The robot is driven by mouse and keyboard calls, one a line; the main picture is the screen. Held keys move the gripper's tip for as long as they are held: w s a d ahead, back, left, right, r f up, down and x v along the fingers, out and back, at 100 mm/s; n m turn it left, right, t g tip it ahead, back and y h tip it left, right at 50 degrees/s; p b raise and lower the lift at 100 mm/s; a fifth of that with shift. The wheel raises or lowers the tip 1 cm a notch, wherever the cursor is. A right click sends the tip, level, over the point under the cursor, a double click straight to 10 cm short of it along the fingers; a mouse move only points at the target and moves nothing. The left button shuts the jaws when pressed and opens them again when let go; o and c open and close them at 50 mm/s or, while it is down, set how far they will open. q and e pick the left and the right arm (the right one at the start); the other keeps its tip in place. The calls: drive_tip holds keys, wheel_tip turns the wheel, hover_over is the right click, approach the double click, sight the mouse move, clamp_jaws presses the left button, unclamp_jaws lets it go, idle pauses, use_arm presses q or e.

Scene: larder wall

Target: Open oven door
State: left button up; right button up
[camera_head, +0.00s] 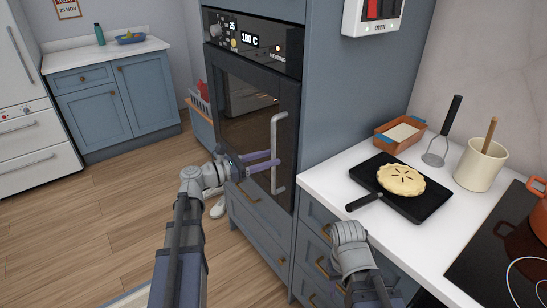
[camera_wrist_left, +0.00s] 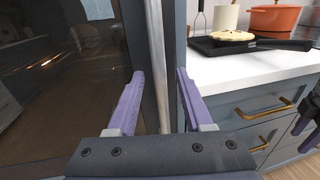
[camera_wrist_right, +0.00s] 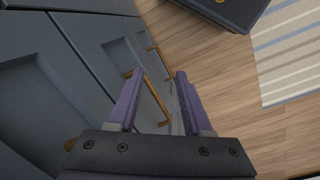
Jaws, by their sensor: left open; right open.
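The oven door (camera_head: 245,120) is dark glass in a tall blue cabinet and looks shut. Its handle (camera_head: 278,150) is a vertical silver bar near the door's right edge. My left gripper (camera_head: 270,160) is open at the handle's middle. In the left wrist view the handle (camera_wrist_left: 157,60) runs between the two purple fingers (camera_wrist_left: 160,75), with a gap on either side. My right gripper (camera_wrist_right: 156,74) is open and empty, low by the drawer fronts under the counter. In the head view its wrist shows, but its fingers are hidden.
The oven panel (camera_head: 255,40) reads 180 C and HEATING. On the white counter (camera_head: 335,185) at right are a black tray (camera_head: 436,203) with a pie (camera_head: 401,179), a utensil crock (camera_head: 480,165) and an orange pot (camera_head: 530,215). Wooden floor (camera_head: 110,215) lies open at left.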

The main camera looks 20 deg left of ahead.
use_arm(q)
drive_tip(key=shift+x, duration=1.1)
clamp_jaws()
idle(0.7)
